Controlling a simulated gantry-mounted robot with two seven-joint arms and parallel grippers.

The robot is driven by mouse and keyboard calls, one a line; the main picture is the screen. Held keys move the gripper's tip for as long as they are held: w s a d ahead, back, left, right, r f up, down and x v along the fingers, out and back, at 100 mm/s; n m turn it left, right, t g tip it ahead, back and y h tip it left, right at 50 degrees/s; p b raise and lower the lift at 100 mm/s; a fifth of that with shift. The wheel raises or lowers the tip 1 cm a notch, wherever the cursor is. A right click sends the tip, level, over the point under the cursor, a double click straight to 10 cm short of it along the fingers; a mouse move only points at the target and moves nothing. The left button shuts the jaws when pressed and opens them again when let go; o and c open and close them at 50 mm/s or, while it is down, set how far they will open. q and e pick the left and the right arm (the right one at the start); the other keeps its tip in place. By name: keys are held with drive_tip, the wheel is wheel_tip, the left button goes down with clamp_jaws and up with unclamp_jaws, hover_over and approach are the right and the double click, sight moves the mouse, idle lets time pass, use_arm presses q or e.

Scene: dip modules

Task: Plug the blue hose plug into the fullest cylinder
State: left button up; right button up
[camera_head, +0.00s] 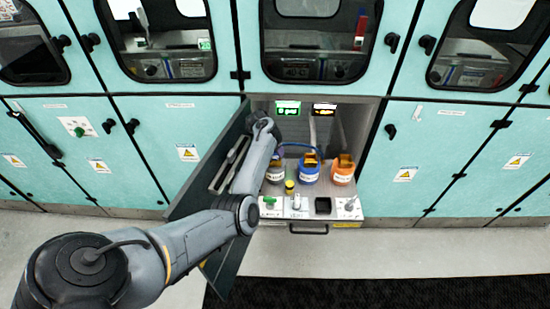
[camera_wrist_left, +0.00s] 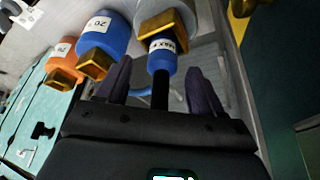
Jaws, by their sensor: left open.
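In the left wrist view, a small blue plug (camera_wrist_left: 161,57) with a white label and a dark stem lies between the spread fingers of my left gripper (camera_wrist_left: 160,92). The gripper is open, with gaps on both sides of the stem. The plug is close against the gold bracket of a pale cylinder (camera_wrist_left: 162,10); whether it is seated cannot be told. Beside it are a blue cylinder (camera_wrist_left: 112,30) and an orange cylinder (camera_wrist_left: 60,50). In the head view, the blue cylinder (camera_head: 308,174) and orange cylinder (camera_head: 342,174) stand right of my left arm. Fill levels are unreadable.
The open cabinet bay has a pale shelf (camera_head: 330,194) with small controls on its front. The open dark door (camera_head: 187,205) flanks my left arm. A small yellow-topped item (camera_head: 290,187) sits on the shelf.

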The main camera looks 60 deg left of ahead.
use_arm(q)
drive_tip(key=shift+b+x, duration=0.55)
drive_tip(key=shift+x, duration=1.15)
drive_tip(key=shift+w+a+r, duration=0.1)
drive_tip(key=shift+a, duration=0.1)
drive_tip(key=c, duration=1.2)
drive_tip(key=shift+r, duration=0.1)
